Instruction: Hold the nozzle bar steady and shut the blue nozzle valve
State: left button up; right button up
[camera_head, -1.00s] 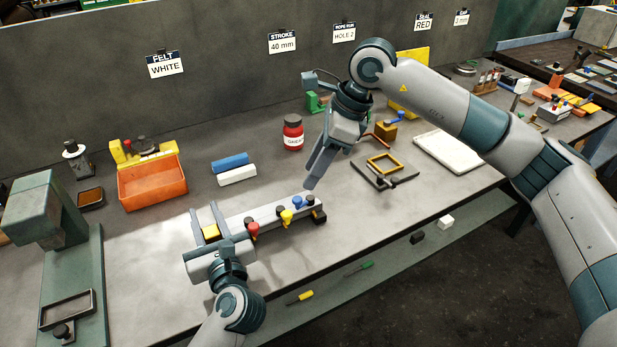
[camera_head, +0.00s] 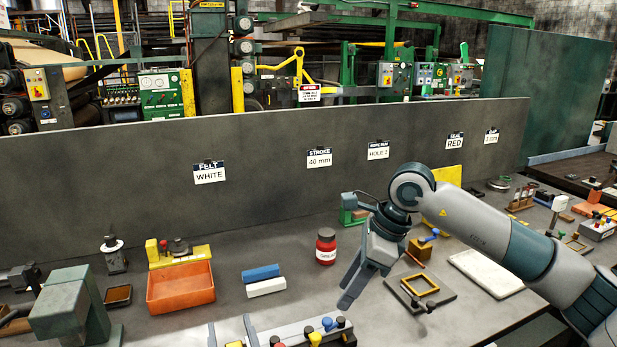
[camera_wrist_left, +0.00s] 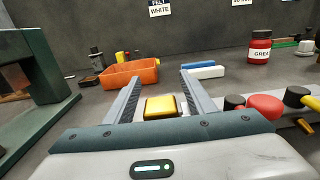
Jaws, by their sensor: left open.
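The pale nozzle bar (camera_head: 293,329) lies on the bench at the bottom of the head view, its near part cut off. The blue nozzle valve (camera_head: 327,323) is near its right end, beside the yellow valve (camera_head: 315,338); a red valve (camera_head: 278,341) is further left. My left gripper (camera_head: 231,333) is open at the bar's left end. In the left wrist view its fingers stand either side of a yellow block (camera_wrist_left: 160,106), with gaps visible. My right gripper (camera_head: 350,292) hangs above and behind the blue valve, apart from it; its finger opening is unclear.
An orange bin (camera_head: 180,288) stands behind left. Blue (camera_head: 261,273) and white (camera_head: 266,287) blocks and a red jar (camera_head: 326,246) are behind the bar. A dark plate with a yellow frame (camera_head: 420,285) and a white tray (camera_head: 487,272) lie to the right.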

pick_arm(q)
jog(key=v, duration=1.2)
dwell(0.3)
